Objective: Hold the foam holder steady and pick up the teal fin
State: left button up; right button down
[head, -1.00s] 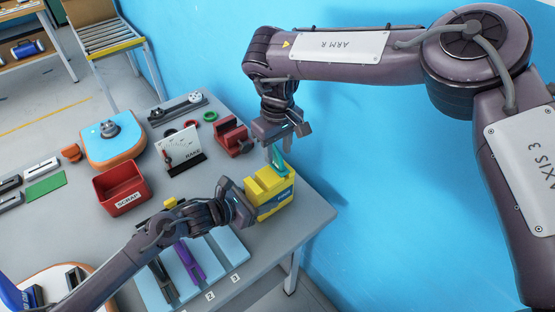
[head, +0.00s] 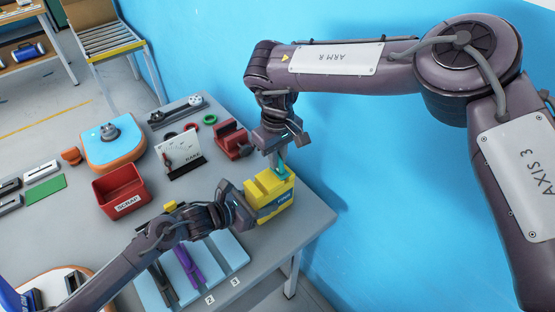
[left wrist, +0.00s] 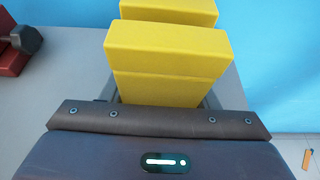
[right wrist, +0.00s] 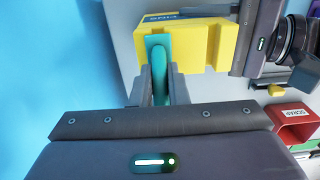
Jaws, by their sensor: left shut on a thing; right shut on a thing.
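The yellow foam holder (head: 262,192) with a blue label stands at the table's right end. My left gripper (head: 245,205) is shut on its left side; the block also fills the left wrist view (left wrist: 165,50). The teal fin (head: 283,169) stands at the holder's back right. My right gripper (head: 280,152) is above the holder, pointing down, and shut on the fin. In the right wrist view the fin (right wrist: 158,58) runs between the fingers towards the holder (right wrist: 215,42).
A red vise-like block (head: 231,139) and a gauge stand (head: 180,153) are behind the holder. A red scrap bin (head: 121,190) stands left. Pale blue numbered mats (head: 228,250) with dark and purple fins lie in front. The blue wall is close on the right.

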notch_tip(320, 180, up, 10)
dwell(0.4)
pick_arm(q)
jog(key=o, duration=1.1)
jog(key=shift+a, duration=0.1)
jog(key=v, duration=1.2)
jog(key=shift+s, duration=0.1)
